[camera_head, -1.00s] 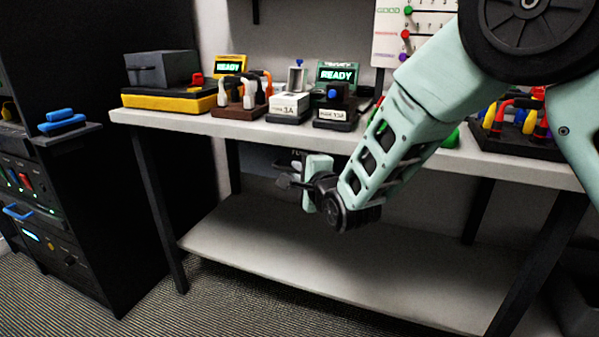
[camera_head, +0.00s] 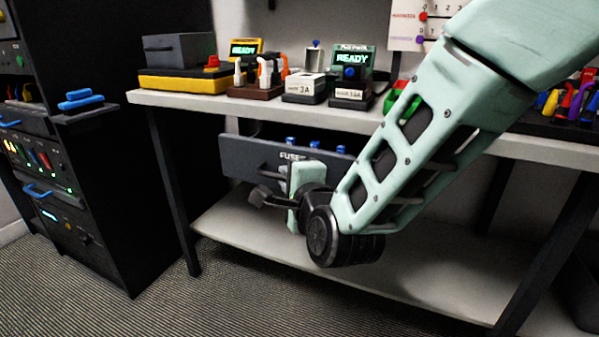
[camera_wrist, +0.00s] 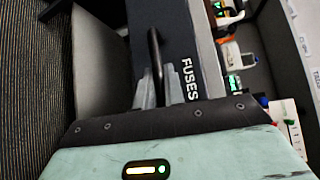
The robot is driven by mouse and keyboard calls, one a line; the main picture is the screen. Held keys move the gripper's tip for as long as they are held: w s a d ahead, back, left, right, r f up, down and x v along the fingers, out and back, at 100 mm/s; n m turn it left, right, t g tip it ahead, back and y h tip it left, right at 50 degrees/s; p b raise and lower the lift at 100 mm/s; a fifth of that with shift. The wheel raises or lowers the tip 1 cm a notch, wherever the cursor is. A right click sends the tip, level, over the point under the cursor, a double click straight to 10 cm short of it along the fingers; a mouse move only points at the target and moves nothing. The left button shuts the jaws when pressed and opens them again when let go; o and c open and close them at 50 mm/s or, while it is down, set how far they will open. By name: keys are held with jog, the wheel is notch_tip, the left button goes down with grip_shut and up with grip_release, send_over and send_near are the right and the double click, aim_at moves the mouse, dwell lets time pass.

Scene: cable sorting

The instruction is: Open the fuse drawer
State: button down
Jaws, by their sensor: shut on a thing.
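The fuse drawer (camera_head: 238,160), a dark grey front labelled FUSES, stands pulled out under the workbench top. Blue-topped pieces (camera_head: 290,142) show above its front edge. In the wrist view, the drawer front (camera_wrist: 178,35) carries a black bar handle (camera_wrist: 155,48). My gripper (camera_wrist: 158,88) is shut on this handle, one grey finger on each side. In the head view my gripper (camera_head: 266,192) is in front of the drawer, and my wrist and forearm hide the drawer's right part. How far the drawer runs back is hidden.
The workbench top (camera_head: 205,105) carries fuse blocks, READY displays (camera_head: 352,58) and cable racks. A lower shelf (camera_head: 290,255) below the drawer looks empty. A black equipment rack (camera_head: 100,190) stands at left; carpeted floor lies in front.

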jog(key=s+a+b, duration=0.1)
jog(key=s+a, duration=0.1)
jog(key=s, duration=0.5)
jog(key=shift+s+a, duration=0.15)
jog(key=shift+a, duration=0.15)
jog(key=c, duration=1.8)
grip_release()
jog(key=shift+o, duration=0.2)
jog(key=shift+s, duration=0.1)
jog(key=b+v, duration=0.7)
jog(key=v, duration=1)
jog(key=shift+s+r, duration=0.1)
